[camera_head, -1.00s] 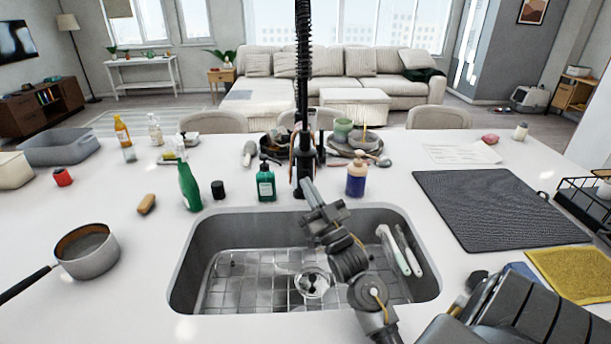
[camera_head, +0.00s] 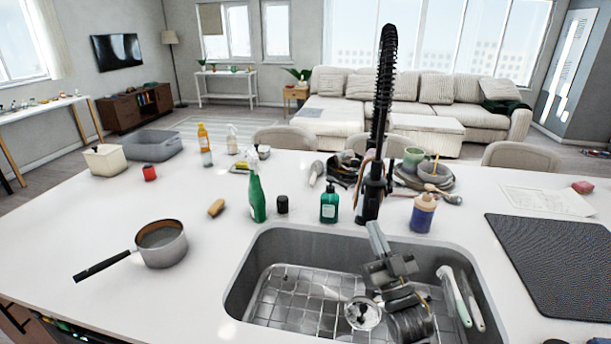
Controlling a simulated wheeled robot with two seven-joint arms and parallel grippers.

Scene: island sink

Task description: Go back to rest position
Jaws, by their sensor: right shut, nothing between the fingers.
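My right gripper (camera_head: 378,240) is over the right part of the sink, its fingers together and pointing up toward the faucet base. It is shut and empty. The sink (camera_head: 262,262) holds a wire rack, a drain strainer (camera_head: 362,313) and two brushes (camera_head: 462,298) at its right wall. The black faucet (camera_head: 371,190) stands behind the gripper. My left gripper is not in view.
Behind the sink stand a green soap bottle (camera_head: 329,206), a purple bottle (camera_head: 422,213) and a green spray bottle (camera_head: 256,192). A saucepan (camera_head: 163,246) is on the left. A dark mat (camera_head: 556,262) lies on the right. The counter's front left is clear.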

